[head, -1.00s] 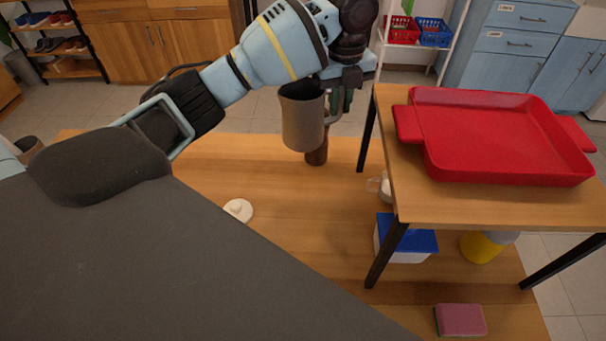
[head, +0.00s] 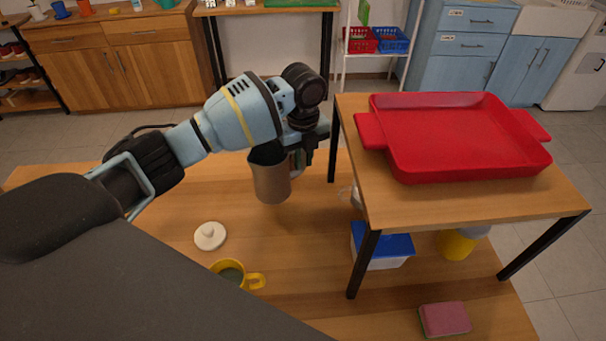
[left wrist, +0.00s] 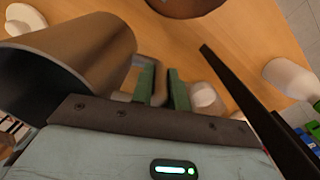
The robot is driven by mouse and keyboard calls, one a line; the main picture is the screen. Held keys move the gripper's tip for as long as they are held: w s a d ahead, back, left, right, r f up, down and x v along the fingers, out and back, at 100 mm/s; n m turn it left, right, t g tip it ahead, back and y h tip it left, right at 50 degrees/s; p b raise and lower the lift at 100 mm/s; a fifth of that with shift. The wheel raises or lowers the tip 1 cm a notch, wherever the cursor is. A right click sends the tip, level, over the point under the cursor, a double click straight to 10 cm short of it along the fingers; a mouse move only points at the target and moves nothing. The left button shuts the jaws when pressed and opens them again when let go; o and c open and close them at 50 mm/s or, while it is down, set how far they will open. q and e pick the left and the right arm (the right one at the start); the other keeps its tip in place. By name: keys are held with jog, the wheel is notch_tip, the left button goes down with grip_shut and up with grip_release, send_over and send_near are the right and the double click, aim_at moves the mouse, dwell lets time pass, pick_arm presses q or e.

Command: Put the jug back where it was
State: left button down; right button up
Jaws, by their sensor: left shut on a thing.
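The jug (head: 270,182) is a grey-brown metal pitcher, upright in the head view, over the far part of the low wooden table (head: 180,207). My left gripper (head: 302,160) is at the right of the jug, shut on its handle. In the left wrist view, the green finger pads of the left gripper (left wrist: 161,88) close around the handle, and the jug (left wrist: 85,48) fills the upper left with its dark mouth showing. I cannot tell whether its base touches the table. My right gripper is not in view.
A raised wooden stand with black legs bears a red tray (head: 460,140) at the right. Below it are a blue-lidded box (head: 382,247) and a yellow container (head: 458,243). A white lid (head: 210,235), a yellow mug (head: 252,281) and a pink sponge (head: 445,319) are nearer.

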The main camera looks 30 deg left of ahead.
pick_arm(q)
jog(key=shift+f, duration=2.9)
jog(key=shift+f, duration=0.15)
jog(key=c, duration=1.4)
grip_release()
jog(key=shift+o, duration=0.2)
notch_tip(320, 180, up, 12)
jog(key=shift+r, duration=0.15)
